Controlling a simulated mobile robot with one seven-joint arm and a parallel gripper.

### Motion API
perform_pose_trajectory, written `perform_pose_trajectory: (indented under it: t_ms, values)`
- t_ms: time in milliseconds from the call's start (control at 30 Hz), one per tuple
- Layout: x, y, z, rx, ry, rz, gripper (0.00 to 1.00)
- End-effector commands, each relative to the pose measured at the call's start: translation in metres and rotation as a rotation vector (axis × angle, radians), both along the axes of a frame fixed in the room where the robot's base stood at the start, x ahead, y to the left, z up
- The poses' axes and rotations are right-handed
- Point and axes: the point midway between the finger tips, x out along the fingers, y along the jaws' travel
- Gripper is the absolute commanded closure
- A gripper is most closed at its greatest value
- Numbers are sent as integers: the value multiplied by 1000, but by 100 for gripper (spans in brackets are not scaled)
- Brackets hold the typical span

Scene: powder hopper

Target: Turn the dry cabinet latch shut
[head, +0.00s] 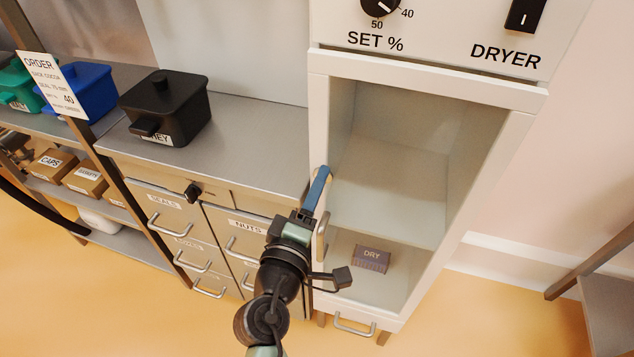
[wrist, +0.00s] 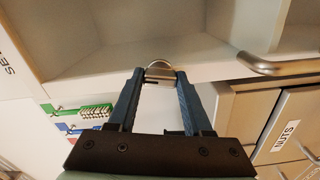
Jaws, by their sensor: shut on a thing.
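The dry cabinet (head: 318,110) is a tall white-framed unit under the DRYER panel; its interior shows, with a shelf inside. The latch (wrist: 159,68) is a small rounded metal piece on the white frame edge. My gripper (wrist: 160,78) has its two blue fingers on either side of the latch, closed on it. In the head view my gripper (head: 318,188) is at the cabinet's left frame, and its fingers mostly hide the latch. The cabinet's metal handle (head: 322,224) is just below the fingers; it also shows in the wrist view (wrist: 275,66).
A drawer unit (head: 215,190) with handles and a black knob stands left of the cabinet, close to my arm. A black lidded bin (head: 165,108) sits on its top. A DRY box (head: 371,258) lies low in the cabinet. A grey table (head: 610,310) stands at right, beyond open floor.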

Motion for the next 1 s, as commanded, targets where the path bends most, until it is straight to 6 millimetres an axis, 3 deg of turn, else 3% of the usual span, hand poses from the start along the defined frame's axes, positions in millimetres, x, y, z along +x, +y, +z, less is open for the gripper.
perform_pose_trajectory:
  t_ms: [400, 967, 1000]
  values:
    - [0, 0, 0, -184, 60, 0, 100]
    - [0, 0, 0, -210, 68, 0, 100]
    - [0, 0, 0, -210, 68, 0, 45]
